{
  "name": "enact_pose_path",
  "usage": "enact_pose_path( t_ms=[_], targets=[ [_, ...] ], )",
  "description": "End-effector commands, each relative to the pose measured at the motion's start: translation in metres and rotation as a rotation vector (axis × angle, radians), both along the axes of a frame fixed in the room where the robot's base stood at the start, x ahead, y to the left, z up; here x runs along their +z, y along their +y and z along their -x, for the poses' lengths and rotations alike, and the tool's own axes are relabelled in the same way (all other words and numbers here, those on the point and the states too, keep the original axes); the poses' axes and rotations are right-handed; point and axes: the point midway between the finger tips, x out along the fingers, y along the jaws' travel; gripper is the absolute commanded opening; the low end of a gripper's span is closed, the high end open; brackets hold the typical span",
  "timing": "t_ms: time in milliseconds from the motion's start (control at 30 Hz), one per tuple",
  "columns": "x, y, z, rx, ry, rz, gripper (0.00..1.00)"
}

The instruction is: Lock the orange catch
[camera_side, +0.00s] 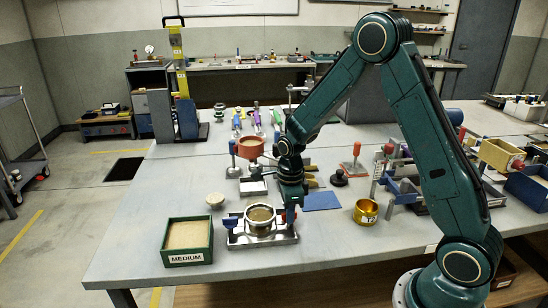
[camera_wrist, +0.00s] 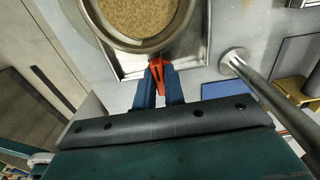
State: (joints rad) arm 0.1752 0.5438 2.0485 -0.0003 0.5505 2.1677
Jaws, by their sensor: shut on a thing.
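The orange catch (camera_wrist: 157,72) is a small tapered lever at the front edge of a round metal ring (camera_wrist: 142,47) in the wrist view. My gripper (camera_wrist: 160,84) has its two blue fingers on either side of the catch and is shut on it. The ring surrounds a sandy, grainy fill (camera_wrist: 138,18) and sits in a square metal tray (camera_wrist: 196,48). In the side view my gripper (camera_side: 290,214) reaches down at the right side of the ring (camera_side: 260,228), over the tray (camera_side: 262,241). There the catch is mostly hidden by the gripper.
A green box labelled MEDIUM (camera_side: 187,258) stands left of the tray. A metal post (camera_wrist: 260,85) rises close to the right of my gripper in the wrist view. A blue mat (camera_side: 321,201) and a yellow cup (camera_side: 366,211) lie to the right.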

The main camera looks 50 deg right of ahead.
Motion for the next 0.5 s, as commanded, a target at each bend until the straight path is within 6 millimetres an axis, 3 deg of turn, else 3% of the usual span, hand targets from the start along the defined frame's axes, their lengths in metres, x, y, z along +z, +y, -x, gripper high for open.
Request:
enact_pose_path(
  t_ms=[233,267,300,500],
  targets=[
    [0.0005,-0.0009,-0.0004,-0.017,-0.001,0.002,0.0],
    [0.0005,-0.0009,-0.0004,-0.017,-0.001,0.002,0.13],
    [0.0005,-0.0009,-0.0004,-0.016,-0.001,0.002,0.16],
    [0.0003,-0.0005,-0.0002,-0.014,-0.001,0.001,0.16]
  ],
)
